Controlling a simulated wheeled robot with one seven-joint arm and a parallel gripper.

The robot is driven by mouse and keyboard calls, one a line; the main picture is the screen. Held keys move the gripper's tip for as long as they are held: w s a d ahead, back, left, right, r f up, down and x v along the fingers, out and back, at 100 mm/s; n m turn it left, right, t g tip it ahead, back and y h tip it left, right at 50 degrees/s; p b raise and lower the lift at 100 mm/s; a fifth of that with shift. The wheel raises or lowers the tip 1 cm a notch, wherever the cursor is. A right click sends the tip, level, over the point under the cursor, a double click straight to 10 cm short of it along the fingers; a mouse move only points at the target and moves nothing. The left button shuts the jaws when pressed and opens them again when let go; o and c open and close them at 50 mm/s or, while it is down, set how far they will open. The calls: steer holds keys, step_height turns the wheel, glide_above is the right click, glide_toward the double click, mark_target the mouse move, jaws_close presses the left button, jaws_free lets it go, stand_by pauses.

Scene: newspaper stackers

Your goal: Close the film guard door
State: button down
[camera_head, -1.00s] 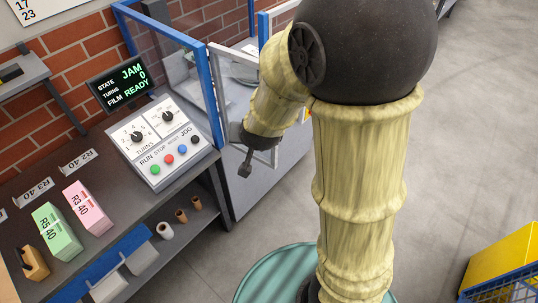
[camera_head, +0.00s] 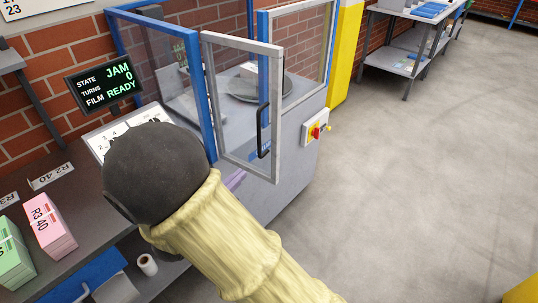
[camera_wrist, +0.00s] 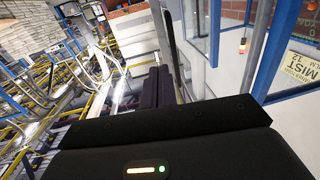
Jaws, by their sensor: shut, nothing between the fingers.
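The film guard door (camera_head: 278,95) is a clear panel in a light grey frame with a black handle (camera_head: 262,130). In the head view it stands open, swung out from the blue-framed guard (camera_head: 205,100) of the wrapping machine. My gripper is hidden behind my arm in the head view. In the wrist view my gripper (camera_wrist: 158,85) shows as two dark fingers, shut and empty. A grey upright bar (camera_wrist: 163,40) is close beside the fingers; I cannot tell if it is the door frame or if they touch.
A state display (camera_head: 105,82) reads JAM, 0 turns, film READY. A red and yellow switch (camera_head: 316,132) is on the machine's front. Pink (camera_head: 48,228) and green (camera_head: 12,255) stacks lie on the left bench. The floor (camera_head: 420,180) at right is clear.

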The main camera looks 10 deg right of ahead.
mark_target(274, 141)
steer(key=p+x, duration=0.1)
steer(key=x, duration=1.3)
steer(key=shift+w, duration=0.1)
steer(key=shift+w, duration=0.2)
